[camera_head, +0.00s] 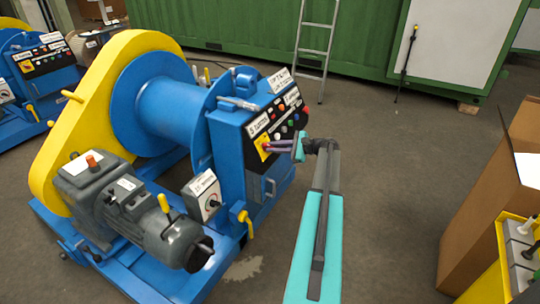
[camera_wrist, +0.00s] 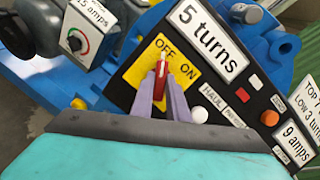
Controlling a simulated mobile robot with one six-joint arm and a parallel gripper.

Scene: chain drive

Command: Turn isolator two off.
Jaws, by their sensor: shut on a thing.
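The isolator is a yellow plate (camera_wrist: 136,74) marked OFF and ON, with a red handle (camera_wrist: 160,84). It sits on the dark front panel of the near blue winch, where the plate (camera_head: 262,141) also shows in the head view. My gripper (camera_head: 270,148) reaches it from the right. In the wrist view the two mauve fingers (camera_wrist: 161,88) are shut on the red handle, one on each side. The handle's far end points up the picture, close under the word OFF; ON is to its right. The handle's base is partly hidden by the fingers. No isolator number is readable.
A "5 turns" label (camera_wrist: 207,40) and several buttons sit beside the isolator. A dial box (camera_head: 204,195) stands at the winch's lower front. A second winch panel (camera_head: 45,58) is at the far left. A cardboard box (camera_head: 480,190) is on the right; floor between is clear.

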